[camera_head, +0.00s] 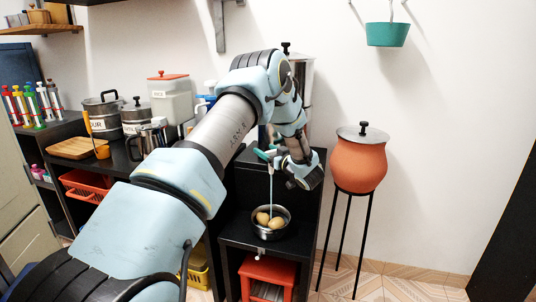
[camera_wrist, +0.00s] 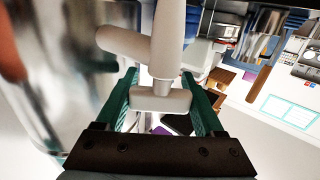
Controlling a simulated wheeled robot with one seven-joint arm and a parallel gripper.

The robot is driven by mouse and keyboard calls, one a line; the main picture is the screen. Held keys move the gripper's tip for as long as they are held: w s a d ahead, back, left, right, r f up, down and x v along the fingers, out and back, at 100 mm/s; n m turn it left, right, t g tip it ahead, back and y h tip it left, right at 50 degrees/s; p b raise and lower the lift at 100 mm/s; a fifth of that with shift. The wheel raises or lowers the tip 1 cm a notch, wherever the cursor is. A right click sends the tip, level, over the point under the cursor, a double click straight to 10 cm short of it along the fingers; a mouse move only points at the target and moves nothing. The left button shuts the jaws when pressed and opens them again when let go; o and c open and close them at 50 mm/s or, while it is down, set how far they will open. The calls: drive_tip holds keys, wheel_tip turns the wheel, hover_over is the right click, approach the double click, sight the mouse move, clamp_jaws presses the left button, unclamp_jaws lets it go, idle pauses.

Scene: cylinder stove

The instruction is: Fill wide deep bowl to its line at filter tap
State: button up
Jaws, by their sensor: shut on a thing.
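The wide deep bowl (camera_head: 284,232), dark metal, stands upright on the lower black shelf with round tan items (camera_head: 276,223) in it. A thin pale stream (camera_head: 271,188) runs straight down into it. Its water level and line cannot be made out. The steel filter (camera_head: 304,72) is partly hidden behind my arm; its shiny body fills the left of the wrist view (camera_wrist: 75,60). My gripper (camera_head: 264,153) is at the tap above the bowl. In the wrist view its green fingers (camera_wrist: 163,98) are shut on the pale tap handle (camera_wrist: 160,100), below the tap body (camera_wrist: 166,45).
A clay pot (camera_head: 358,165) with a lid stands on a tall black stand to the right. Pots, a canister (camera_head: 169,98) and a cutting board (camera_head: 76,148) crowd the left counter. A red stool (camera_head: 267,274) is below the bowl's shelf. A green planter (camera_head: 386,35) hangs upper right.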

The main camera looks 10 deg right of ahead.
drive_tip(key=shift+a+n+y, duration=0.1)
drive_tip(key=shift+n+y, duration=0.2)
drive_tip(key=shift+y, duration=0.1)
drive_tip(key=o, duration=1.4)
drive_tip(key=b+v, duration=0.1)
drive_tip(key=v, duration=0.9)
drive_tip(key=shift+s+d+r+b, duration=0.1)
drive_tip(key=shift+s+d+b, duration=0.1)
drive_tip(key=shift+s+b, duration=0.15)
